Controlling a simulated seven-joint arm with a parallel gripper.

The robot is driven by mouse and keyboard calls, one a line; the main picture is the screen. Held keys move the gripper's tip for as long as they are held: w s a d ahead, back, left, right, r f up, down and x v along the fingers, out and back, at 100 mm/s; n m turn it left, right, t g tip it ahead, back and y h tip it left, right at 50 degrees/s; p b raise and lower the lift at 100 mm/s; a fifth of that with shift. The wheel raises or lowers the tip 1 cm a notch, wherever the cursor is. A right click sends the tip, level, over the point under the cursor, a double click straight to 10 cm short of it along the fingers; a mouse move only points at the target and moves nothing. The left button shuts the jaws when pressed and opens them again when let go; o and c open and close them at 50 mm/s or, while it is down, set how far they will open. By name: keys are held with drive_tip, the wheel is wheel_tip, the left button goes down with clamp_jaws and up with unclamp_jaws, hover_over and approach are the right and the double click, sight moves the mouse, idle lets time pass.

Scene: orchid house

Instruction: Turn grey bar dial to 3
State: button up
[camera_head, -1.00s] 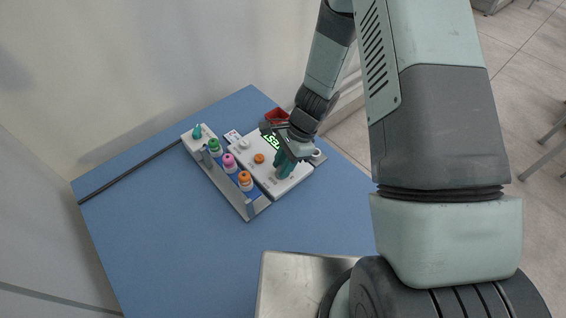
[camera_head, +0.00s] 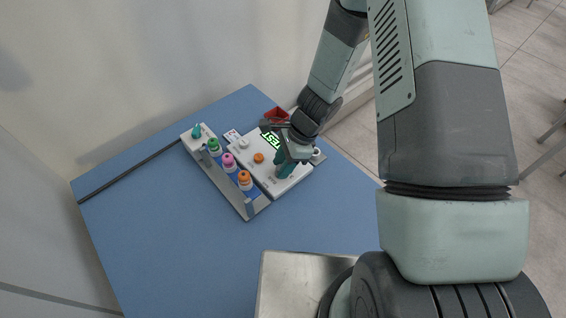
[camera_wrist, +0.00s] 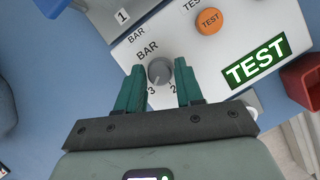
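The grey bar dial (camera_wrist: 159,70) is a round knob on a white panel, with BAR printed beside it. The numbers 3 and 2 show at its edge nearest my gripper. A pale mark on the dial seems to face that edge, close to the 3. My gripper (camera_wrist: 160,73) has its two green fingers on either side of the dial, very near its sides. Whether they press on it cannot be told. In the head view, my gripper (camera_head: 285,168) is down at the panel (camera_head: 262,178) and hides the dial.
An orange TEST button (camera_wrist: 209,21) and a green lit TEST display (camera_wrist: 254,62) are on the panel. A rack (camera_head: 228,188) with several coloured-cap bottles stands left of it. A red tray (camera_head: 277,115) lies behind. The blue table (camera_head: 180,240) is clear in front.

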drive_tip(key=shift+o, duration=1.2)
drive_tip(key=v, duration=1)
drive_tip(key=shift+r, duration=0.4)
drive_tip(key=shift+d, duration=0.1)
drive_tip(key=s+d+r+n+t, duration=0.1)
drive_tip(key=r+n, duration=0.1)
drive_tip(key=r, duration=0.4)
drive_tip(key=s+d+r+n+t+h, duration=0.1)
drive_tip(key=s+r+n, duration=0.15)
drive_tip(key=r, duration=0.45)
drive_tip(key=s+d+r+n+t, duration=0.1)
drive_tip(key=d+r+n, duration=0.15)
drive_tip(key=r, duration=0.35)
drive_tip(key=s+d+r+n+t+h, duration=0.1)
drive_tip(key=s+d+r+n+t, duration=0.1)
drive_tip(key=s+r, duration=0.3)
drive_tip(key=s+d+r+n+t+h, duration=0.2)
drive_tip(key=s+d+r+n, duration=0.2)
drive_tip(key=s, duration=0.5)
wheel_tip(320, 180, up, 3)
drive_tip(key=shift+f+n, duration=0.25)
drive_tip(key=shift+n, duration=0.45)
